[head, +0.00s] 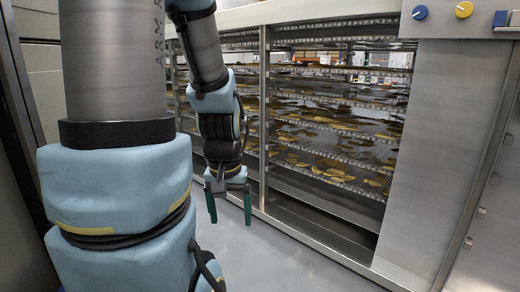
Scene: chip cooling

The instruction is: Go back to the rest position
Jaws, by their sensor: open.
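My gripper (229,206) hangs below my blue-padded arm in the head view, left of the picture's middle. Its two dark green fingers point down and stand apart, with nothing between them. It is in front of the lower left part of the metal cooling rack (264,110), above the grey floor. Whether it touches the rack's frame I cannot tell. My large arm links fill the left side and hide what lies behind them.
Chips (308,130) lie scattered on the rack's several mesh tiers. A steel panel (440,150) with a blue knob (420,12) and a yellow knob (464,9) stands at the right. Grey floor (270,262) is clear in front of the rack. A wall is close at the left.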

